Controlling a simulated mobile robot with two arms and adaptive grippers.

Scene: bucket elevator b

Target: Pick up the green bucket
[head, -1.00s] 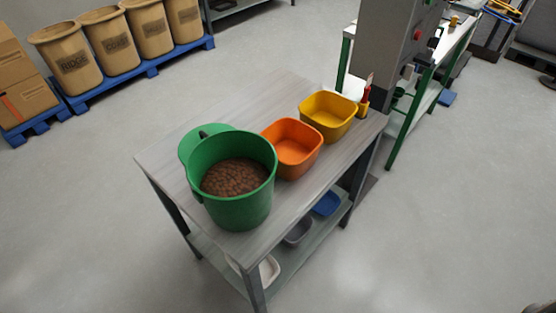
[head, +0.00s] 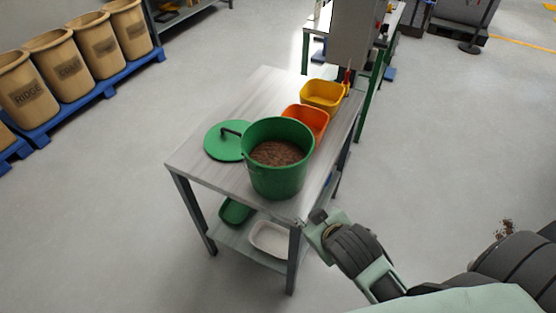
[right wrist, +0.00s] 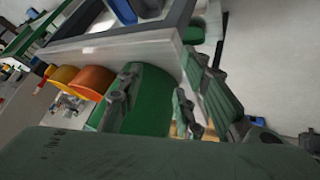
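The green bucket (head: 275,183) stands upright on the table (head: 215,172), filled with brown pellets. A green lid with a dark handle (head: 222,147) lies flat on the table, left of the bucket. My right gripper (head: 318,220) is at the table's near right corner, in front of and apart from the bucket. In the right wrist view its fingers are spread, and the green bucket (right wrist: 153,103) shows beyond and between them. How close the fingers are to it is hard to tell. My left gripper is not in view.
An orange bin (head: 312,116) and a yellow bin (head: 322,94) stand behind the bucket. A white tray (head: 270,240) and a green tray (head: 235,211) are on the lower shelf. A grey machine (head: 355,35) stands behind the table.

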